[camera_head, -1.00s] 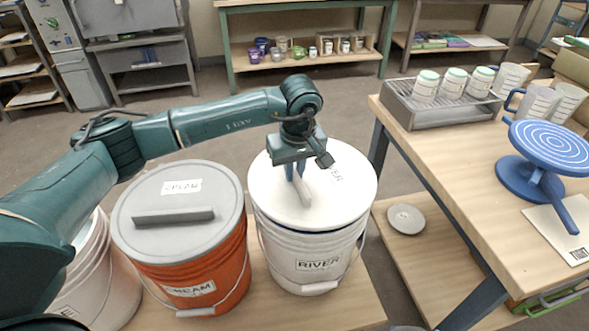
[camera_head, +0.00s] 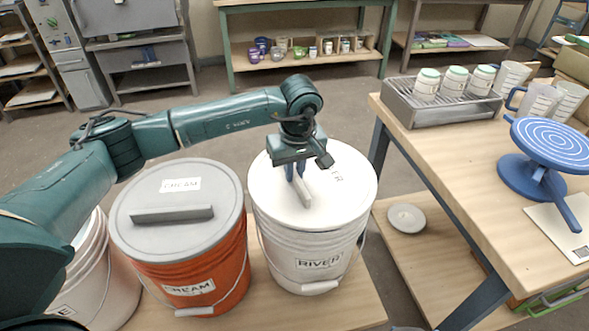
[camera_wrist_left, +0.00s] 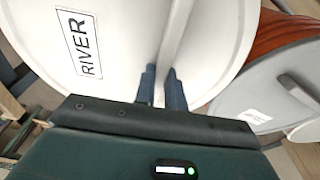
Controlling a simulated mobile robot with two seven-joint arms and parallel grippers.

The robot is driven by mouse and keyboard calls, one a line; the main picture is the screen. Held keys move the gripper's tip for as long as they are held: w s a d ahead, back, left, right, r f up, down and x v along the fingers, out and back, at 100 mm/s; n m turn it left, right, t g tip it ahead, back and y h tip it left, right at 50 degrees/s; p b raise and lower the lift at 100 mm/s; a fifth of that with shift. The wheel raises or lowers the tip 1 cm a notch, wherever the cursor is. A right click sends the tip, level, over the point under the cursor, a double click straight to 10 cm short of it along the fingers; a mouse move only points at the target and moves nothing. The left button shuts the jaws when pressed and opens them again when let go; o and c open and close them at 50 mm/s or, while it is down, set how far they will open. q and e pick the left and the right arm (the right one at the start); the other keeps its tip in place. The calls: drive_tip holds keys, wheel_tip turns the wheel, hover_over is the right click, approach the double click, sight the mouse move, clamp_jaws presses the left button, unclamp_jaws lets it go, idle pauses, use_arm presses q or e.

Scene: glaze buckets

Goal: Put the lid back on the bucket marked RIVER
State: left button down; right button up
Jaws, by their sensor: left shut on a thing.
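The white bucket marked RIVER (camera_head: 318,263) stands on the low wooden bench. A white lid (camera_head: 338,205) with a RIVER label lies over its top. I cannot tell whether it is fully seated. My left gripper (camera_head: 301,178) is above the lid, shut on its raised bar handle. In the left wrist view the two fingers (camera_wrist_left: 160,88) sit on either side of the lid's handle (camera_wrist_left: 176,38), and the RIVER label (camera_wrist_left: 80,43) is left of them. My right gripper is in no view.
An orange bucket marked CREAM (camera_head: 200,270) with a grey lid (camera_head: 180,215) stands close on the left. Another pale bucket (camera_head: 100,280) is partly behind my arm. A table (camera_head: 480,160) with jars and a blue banding wheel (camera_head: 545,145) is at right.

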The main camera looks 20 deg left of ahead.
use_arm(q)
drive_tip(key=shift+f+b, duration=0.45)
drive_tip(key=shift+b, duration=0.15)
idle(1.0)
drive_tip(key=c, duration=1.4)
unclamp_jaws()
drive_tip(key=shift+o, duration=0.5)
drive_tip(key=o, duration=0.4)
drive_tip(key=shift+r+p, duration=2)
drive_tip(key=shift+r, duration=1.55)
